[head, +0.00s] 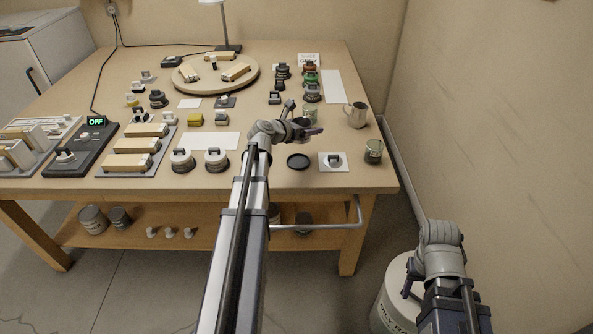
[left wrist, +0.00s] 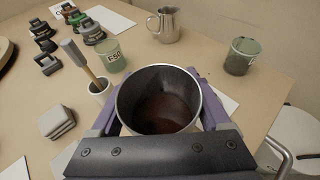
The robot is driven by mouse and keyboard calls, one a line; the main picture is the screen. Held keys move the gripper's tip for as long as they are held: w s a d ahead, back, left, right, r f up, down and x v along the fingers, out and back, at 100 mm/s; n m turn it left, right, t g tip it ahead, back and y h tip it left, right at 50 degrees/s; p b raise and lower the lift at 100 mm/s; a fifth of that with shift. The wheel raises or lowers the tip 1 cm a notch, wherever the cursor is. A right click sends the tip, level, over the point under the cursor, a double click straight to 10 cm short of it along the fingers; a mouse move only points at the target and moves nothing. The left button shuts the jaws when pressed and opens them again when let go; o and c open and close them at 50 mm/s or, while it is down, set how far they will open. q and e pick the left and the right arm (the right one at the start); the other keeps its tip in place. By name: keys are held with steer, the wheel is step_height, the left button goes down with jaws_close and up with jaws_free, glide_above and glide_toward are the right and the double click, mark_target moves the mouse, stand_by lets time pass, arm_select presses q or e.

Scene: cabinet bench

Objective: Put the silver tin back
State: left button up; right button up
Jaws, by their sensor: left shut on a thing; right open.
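My left gripper (head: 308,131) is shut on the silver tin (left wrist: 160,118), a round, open metal tin with a dark brown inside. In the left wrist view the tin sits upright between the purple fingers. In the head view it shows only as a small dark shape at the gripper, over the right half of the bench. I cannot tell how far it is above the top. My right gripper (head: 409,284) is open, low at the right, beside the bench and over a white bin.
A black disc (head: 298,161) and a white square with a knob (head: 333,161) lie near the front.

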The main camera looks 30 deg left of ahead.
mark_target(304, 157)
arm_select(q)
steer(key=shift+s+a, duration=0.35)
steer(key=shift+s, duration=0.1)
step_height(304, 157, down, 10)
steer(key=b, duration=1)
steer(key=shift+f, duration=0.15)
steer(key=o, duration=1.5)
steer(key=shift+c, duration=0.2)
steer(key=shift+s+r, duration=0.15)
steer(key=shift+r, duration=0.2)
steer(key=p+v, duration=0.4)
steer(key=v, duration=0.7)
steer(key=shift+s+d+p, duration=0.1)
steer(key=shift+s+p, duration=0.2)
